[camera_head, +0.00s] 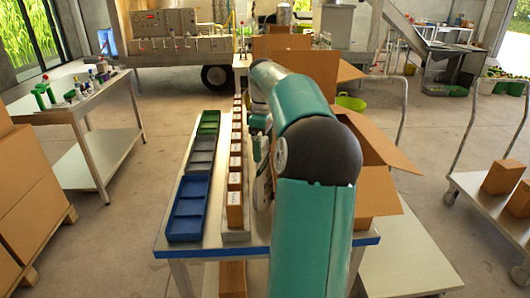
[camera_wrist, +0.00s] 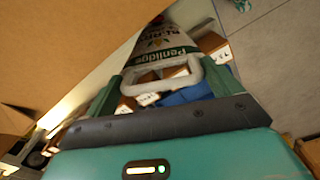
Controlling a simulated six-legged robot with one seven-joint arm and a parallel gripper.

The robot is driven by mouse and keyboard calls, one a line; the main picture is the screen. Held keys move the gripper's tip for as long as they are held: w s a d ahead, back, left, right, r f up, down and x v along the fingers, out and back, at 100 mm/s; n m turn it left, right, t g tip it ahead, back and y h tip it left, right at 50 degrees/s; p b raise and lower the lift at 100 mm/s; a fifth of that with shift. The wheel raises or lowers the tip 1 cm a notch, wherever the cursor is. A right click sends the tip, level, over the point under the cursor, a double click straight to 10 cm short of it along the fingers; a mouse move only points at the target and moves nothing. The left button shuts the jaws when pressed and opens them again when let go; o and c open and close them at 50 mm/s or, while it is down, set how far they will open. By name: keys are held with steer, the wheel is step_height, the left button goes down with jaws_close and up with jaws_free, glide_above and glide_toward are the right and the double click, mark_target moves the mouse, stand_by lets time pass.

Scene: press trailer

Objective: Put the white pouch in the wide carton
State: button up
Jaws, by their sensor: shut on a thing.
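The white pouch (camera_wrist: 172,38) shows in the wrist view, with dark and green print on it. My gripper (camera_wrist: 162,78) is shut on it, and a pale loop shows between the green fingers. In the head view my teal arm hides the gripper and most of what it holds. An open brown carton (camera_head: 376,199) with spread flaps stands behind and right of my arm. It seems to be the wide carton, though its inside is hidden. A large cardboard face (camera_wrist: 65,50) fills the upper left of the wrist view, close beside the pouch.
A blue-edged table (camera_head: 190,252) bears a row of small brown boxes (camera_head: 235,180) and blue, grey and green trays (camera_head: 187,210). Another open carton (camera_head: 280,45) stands at the back. A side table (camera_head: 75,112) stands left, a trolley (camera_head: 480,190) right.

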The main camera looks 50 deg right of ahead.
steer(key=shift+w+d, duration=0.65)
steer(key=shift+d, duration=0.15)
steer(key=shift+f, duration=1.8)
steer(key=o, duration=1.8)
steer(key=shift+c, duration=0.2)
step_height(320, 180, up, 12)
steer(key=shift+r, duration=0.1)
